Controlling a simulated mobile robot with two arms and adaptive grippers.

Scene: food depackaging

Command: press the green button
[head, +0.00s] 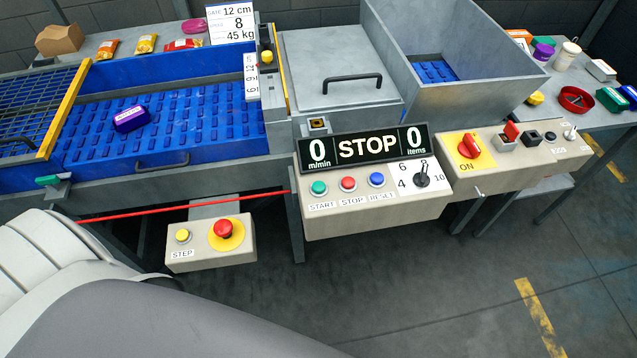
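The green button (319,187) is a round cap labelled START on the front of a beige control box (340,218). It is the leftmost of three buttons, beside a red STOP button (348,184) and a blue RESET button (376,180). A black display (361,149) above them reads 0 m/min, STOP, 0 items. A selector knob (422,178) sits to their right. Neither of my grippers shows in the head view. A grey-white part of my own body fills the lower left.
A blue conveyor (205,118) carries a purple pack (131,118). A red cord (180,207) runs along its front. A STEP box (190,258) with a red mushroom button (224,230) hangs below. A right box holds a red ON switch (469,147). The floor in front is clear.

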